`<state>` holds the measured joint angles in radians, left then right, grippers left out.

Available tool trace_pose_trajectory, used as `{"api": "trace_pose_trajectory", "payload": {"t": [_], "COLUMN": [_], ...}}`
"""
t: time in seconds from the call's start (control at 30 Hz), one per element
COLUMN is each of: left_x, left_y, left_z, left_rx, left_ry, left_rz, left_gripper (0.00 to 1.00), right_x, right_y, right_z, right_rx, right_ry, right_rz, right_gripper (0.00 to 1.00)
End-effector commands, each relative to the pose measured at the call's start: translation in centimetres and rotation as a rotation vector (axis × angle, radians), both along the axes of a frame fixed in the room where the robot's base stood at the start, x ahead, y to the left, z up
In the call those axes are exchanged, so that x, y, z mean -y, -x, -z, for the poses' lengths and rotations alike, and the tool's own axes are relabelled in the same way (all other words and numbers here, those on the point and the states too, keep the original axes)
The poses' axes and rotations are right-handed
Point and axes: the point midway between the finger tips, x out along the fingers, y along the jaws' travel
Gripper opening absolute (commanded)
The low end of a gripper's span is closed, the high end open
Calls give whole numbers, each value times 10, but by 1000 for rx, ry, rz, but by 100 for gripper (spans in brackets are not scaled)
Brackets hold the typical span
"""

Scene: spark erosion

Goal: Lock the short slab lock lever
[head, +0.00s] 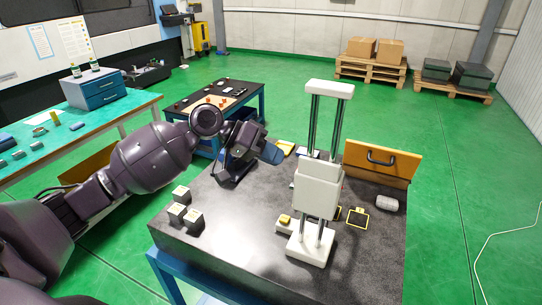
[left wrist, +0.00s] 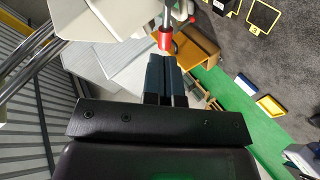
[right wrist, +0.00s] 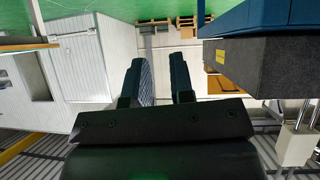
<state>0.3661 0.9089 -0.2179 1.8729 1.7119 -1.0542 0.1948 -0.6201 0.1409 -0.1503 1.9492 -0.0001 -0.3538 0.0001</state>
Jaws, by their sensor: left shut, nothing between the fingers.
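My left gripper (head: 272,153) is shut and empty, to the left of the white two-rod stand (head: 317,188) on the dark slab table. In the left wrist view its blue fingertips (left wrist: 162,62) are together, just below a thin grey lever with a red end (left wrist: 165,42). This looks like a lock lever; I cannot tell whether it is the short slab's or whether the fingers touch it. The lever cannot be made out in the head view. My right gripper (right wrist: 160,80) shows open and empty in the right wrist view, away from the stand; it is not in the head view.
Several small grey blocks (head: 180,193) sit at the table's left edge. A yellow-framed square (head: 357,218), a grey cylinder (head: 388,203) and an orange panel with a black handle (head: 380,160) are right of the stand.

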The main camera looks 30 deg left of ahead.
Motion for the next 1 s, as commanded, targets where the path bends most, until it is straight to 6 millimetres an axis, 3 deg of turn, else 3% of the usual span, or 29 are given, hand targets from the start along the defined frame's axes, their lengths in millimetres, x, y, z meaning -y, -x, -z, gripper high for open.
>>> {"api": "trace_pose_trajectory", "payload": {"t": [0.07,0.4,0.6,0.9,1.0], "left_x": [1,-54,-74,-81,-79], "left_y": [-1,15,20,23,25], "left_z": [-3,-36,-49,-55,-47], "left_rx": [1,1,0,-1,-3], "left_ry": [0,-2,-1,0,-11], "left_rz": [0,-2,-2,1,2], "left_gripper": [0,0,0,0,0], "right_x": [0,-2,-1,-1,-1], "right_y": [0,-7,-11,-10,-10], "right_z": [-2,4,1,3,4], "right_rx": [1,23,36,32,31], "right_ry": [0,-2,1,1,0], "right_rz": [0,-1,-4,-4,-5], "right_gripper": [22,22,22,22,22]}}
